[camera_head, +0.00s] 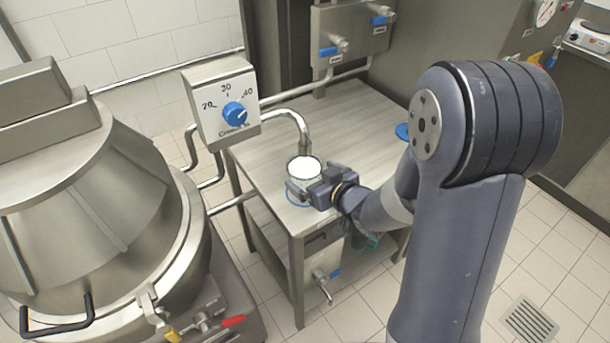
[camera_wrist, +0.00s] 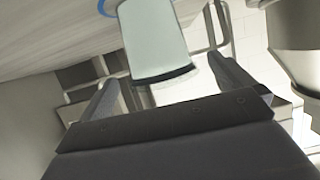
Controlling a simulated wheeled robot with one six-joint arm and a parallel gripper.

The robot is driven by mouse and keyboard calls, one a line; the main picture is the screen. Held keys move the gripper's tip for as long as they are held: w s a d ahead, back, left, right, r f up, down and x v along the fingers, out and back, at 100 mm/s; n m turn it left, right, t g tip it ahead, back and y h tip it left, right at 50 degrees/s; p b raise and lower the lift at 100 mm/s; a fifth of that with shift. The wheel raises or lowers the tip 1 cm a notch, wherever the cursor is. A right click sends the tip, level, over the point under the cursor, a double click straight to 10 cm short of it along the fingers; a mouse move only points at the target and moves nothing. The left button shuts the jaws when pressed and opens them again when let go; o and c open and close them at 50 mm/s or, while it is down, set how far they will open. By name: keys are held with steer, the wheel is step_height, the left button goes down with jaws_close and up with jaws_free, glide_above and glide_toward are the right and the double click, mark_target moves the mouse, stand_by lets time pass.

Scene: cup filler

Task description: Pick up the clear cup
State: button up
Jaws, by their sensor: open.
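The clear cup (camera_head: 304,170) stands upright on the metal table under the curved spout, and its top looks white. My gripper (camera_head: 318,190) is at the cup's near right side in the head view, and its fingers partly cover the cup's lower part. In the wrist view the cup (camera_wrist: 153,40) shows beyond and between the two spread fingers of my gripper (camera_wrist: 160,92). The gripper is open. I cannot tell whether a finger touches the cup.
The metal table (camera_head: 345,125) has free room behind the cup. A curved spout (camera_head: 303,130) hangs over the cup beside a dial box (camera_head: 222,100) with a blue knob. A large steel kettle (camera_head: 95,220) stands at the left. A blue ring (camera_head: 297,201) lies on the table by the cup.

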steer(key=x, duration=0.4)
steer(key=shift+w+a+f, duration=0.2)
steer(key=shift+w+f, duration=0.05)
steer(key=shift+w, duration=0.05)
steer(key=c, duration=1.2)
